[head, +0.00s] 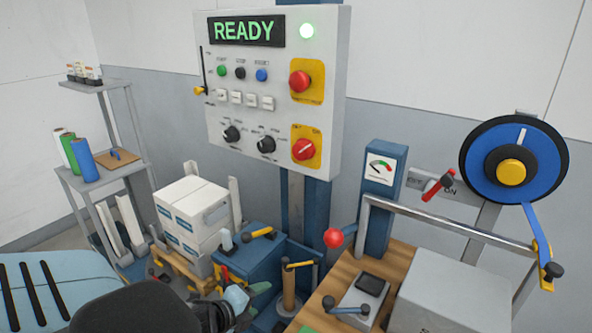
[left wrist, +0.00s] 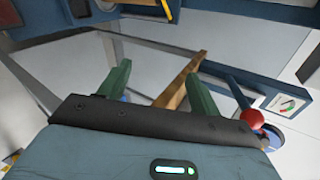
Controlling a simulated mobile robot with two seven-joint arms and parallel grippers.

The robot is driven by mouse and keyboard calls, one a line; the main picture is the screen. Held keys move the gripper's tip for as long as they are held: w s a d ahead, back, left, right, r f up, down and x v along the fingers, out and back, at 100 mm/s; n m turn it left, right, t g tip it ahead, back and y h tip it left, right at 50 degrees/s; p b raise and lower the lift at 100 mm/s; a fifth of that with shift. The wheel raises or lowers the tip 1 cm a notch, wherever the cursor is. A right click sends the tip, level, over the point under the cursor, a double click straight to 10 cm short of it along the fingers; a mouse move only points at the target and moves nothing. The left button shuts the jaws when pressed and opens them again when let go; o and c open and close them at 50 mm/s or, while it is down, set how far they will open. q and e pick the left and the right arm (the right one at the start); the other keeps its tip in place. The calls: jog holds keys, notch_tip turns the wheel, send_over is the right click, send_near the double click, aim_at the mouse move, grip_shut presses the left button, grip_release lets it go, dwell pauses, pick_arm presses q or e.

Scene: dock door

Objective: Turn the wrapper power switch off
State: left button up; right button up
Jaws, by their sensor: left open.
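The power switch (head: 303,149) appears to be the red rotary knob on a yellow plate at the lower right of the grey control panel (head: 215,125). Its pale marker line is tilted toward the upper right; the small labels cannot be read. My left gripper (head: 238,298) is low at the front, well below the panel and apart from the switch. In the left wrist view its green fingers (left wrist: 158,82) are spread with nothing held between them. The switch does not show there. My right gripper is not in view.
A red mushroom button (head: 300,82) sits above the switch, with two black dials (head: 249,140) to its left. A red ball-ended lever (head: 334,238) and gauge post (head: 378,195) stand below right. White cartons (head: 192,213) stand left. The space before the panel is clear.

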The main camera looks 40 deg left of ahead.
pick_arm(q)
jog(key=w+r+m+t, duration=0.2)
jog(key=r+m, duration=0.3)
jog(key=r, duration=0.5)
jog(key=w+a+r+m+t, duration=0.1)
jog(key=w+r+m, duration=0.4)
jog(key=r, duration=0.5)
jog(key=w+a+r+m+t, duration=0.1)
jog(key=w+r+m+t, duration=0.2)
jog(key=r, duration=0.7)
jog(key=w+m, duration=0.1)
jog(key=m, duration=0.1)
jog(key=shift+a+m+y, duration=0.25)
jog(key=shift+m+y, duration=0.15)
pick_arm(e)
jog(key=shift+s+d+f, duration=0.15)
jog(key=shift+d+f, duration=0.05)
pick_arm(q)
jog(key=shift+w, duration=0.1)
